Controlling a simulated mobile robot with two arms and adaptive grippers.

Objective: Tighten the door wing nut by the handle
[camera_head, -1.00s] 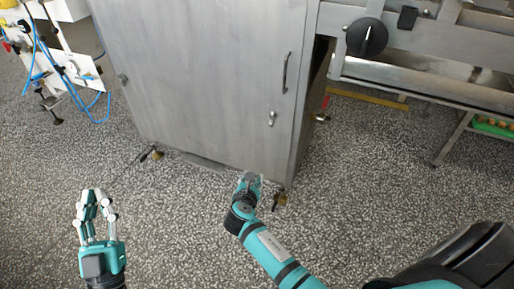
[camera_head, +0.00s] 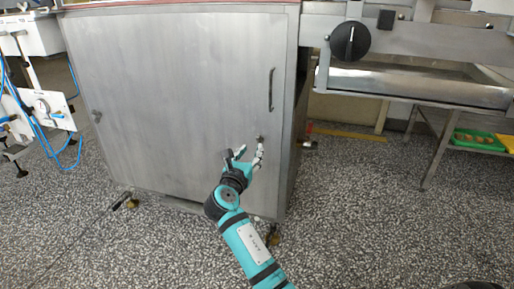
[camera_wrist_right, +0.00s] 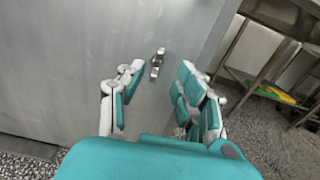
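The metal cabinet door (camera_head: 170,100) carries a dark vertical handle (camera_head: 271,89) near its right edge. The wing nut (camera_head: 260,138) is on the door below the handle, mostly hidden behind my right fingers in the head view. In the right wrist view the wing nut (camera_wrist_right: 157,63) is a small upright metal piece, seen between my fingers and beyond them. My right gripper (camera_head: 248,152) is open in front of the door, with its fingers pointing at the wing nut. It also shows in the right wrist view (camera_wrist_right: 158,85), empty. My left gripper is out of the head view.
A black knob (camera_head: 350,41) sits on the machine frame right of the cabinet. A stand with blue hoses (camera_head: 40,115) is at the left. Green trays (camera_head: 478,140) lie on a rack at the right. The speckled floor (camera_head: 350,220) in front is clear.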

